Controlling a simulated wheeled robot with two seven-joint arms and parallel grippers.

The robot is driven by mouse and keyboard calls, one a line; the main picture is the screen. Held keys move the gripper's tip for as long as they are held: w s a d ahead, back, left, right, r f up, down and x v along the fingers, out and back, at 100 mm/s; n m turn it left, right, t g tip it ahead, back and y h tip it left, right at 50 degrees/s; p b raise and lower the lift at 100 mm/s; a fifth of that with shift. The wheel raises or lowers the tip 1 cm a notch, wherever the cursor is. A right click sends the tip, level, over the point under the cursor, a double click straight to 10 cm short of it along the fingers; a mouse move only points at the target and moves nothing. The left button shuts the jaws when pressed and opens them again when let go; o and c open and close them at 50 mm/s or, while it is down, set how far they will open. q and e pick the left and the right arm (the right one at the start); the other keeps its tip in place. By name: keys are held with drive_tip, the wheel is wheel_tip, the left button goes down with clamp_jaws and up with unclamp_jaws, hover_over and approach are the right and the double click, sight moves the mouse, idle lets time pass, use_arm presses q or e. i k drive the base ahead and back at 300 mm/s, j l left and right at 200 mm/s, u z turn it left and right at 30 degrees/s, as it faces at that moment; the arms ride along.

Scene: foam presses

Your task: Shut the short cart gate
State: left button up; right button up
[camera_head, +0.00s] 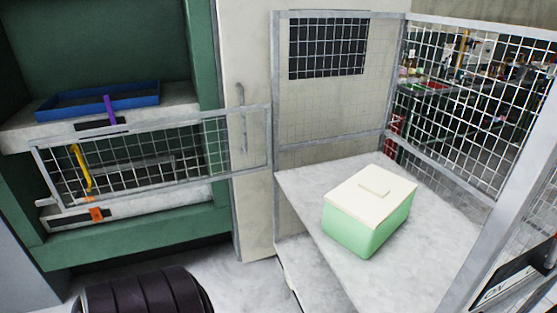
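The short cart gate (222,147) is a low grey-framed wire mesh panel. It stands open, reaching left from the cart's left post in front of the green machine. The cart (300,190) is a grey metal frame with mesh walls and a pale shelf. Its side toward the gate is open above the shelf edge. A yellow curved handle (82,168) shows at the gate's far left end; I cannot tell whether it is on the gate or behind it. Neither of my grippers is in view.
A light green box with a cream lid (368,225) sits on the cart shelf. The green machine (130,245) at left holds a blue tray (62,105) and a purple bar (109,110). Bare floor (240,285) shows between machine and cart.

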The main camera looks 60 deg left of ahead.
sight(32, 144)
drive_tip(key=u, duration=1.55)
drive_tip(key=i+j+u, duration=0.1)
drive_tip(key=u, duration=0.4)
drive_tip(key=i+j+u, duration=0.15)
drive_tip(key=u, duration=0.3)
drive_tip(key=i+u, duration=0.2)
drive_tip(key=u, duration=0.3)
drive_tip(key=i+u, duration=0.15)
drive_tip(key=u, duration=0.35)
drive_tip(key=i+u, duration=0.15)
drive_tip(key=u, duration=0.35)
